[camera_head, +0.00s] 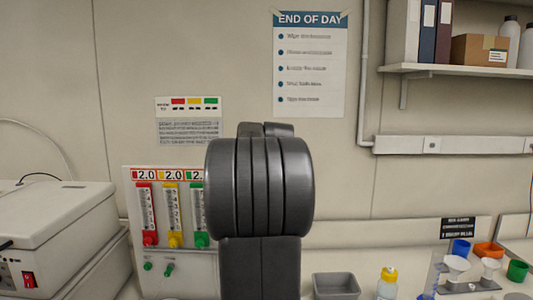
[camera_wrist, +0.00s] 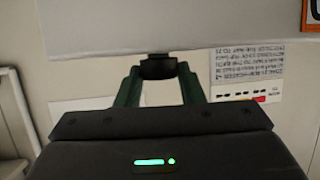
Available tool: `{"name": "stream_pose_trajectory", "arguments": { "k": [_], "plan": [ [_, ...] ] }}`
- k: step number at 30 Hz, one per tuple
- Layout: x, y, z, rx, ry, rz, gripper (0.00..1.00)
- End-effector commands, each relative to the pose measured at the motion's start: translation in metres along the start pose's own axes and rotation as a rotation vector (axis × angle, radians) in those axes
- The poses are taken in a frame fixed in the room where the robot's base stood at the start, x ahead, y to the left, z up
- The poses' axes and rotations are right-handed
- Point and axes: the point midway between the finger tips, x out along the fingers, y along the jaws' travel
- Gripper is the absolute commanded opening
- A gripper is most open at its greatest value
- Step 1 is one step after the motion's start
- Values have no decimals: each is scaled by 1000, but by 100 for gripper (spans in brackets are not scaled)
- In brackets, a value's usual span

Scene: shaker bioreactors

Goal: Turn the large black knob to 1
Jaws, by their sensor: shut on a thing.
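The large black knob (camera_wrist: 157,68) shows in the wrist view at the lower edge of a pale panel. My gripper (camera_wrist: 158,75) has its two green-grey fingers closed in on the knob from both sides. The knob's marks and pointer cannot be read. In the head view my arm hides the gripper and the knob. The white flowmeter panel (camera_head: 180,268) stands behind my arm, with red, yellow and green tubes and signs reading 2.0 above them. Its right part is hidden.
A grey-white instrument (camera_head: 55,220) with a red switch stands at the left. On the bench at the right are a grey tray (camera_head: 336,285), a yellow-capped bottle (camera_head: 387,283) and several coloured cups. A shelf (camera_head: 455,70) holds binders and a box above.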

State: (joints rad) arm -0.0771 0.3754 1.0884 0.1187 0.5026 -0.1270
Motion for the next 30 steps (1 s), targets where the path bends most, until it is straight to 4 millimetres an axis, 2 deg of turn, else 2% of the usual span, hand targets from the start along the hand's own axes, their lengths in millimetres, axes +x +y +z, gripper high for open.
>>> {"name": "stream_pose_trajectory", "arguments": {
  "k": [17, 30],
  "plan": [
    [2, 7, 2, -115, 2, -275, 12],
    [4, 12, -3, -265, 0, -643, 12]
  ]
}}
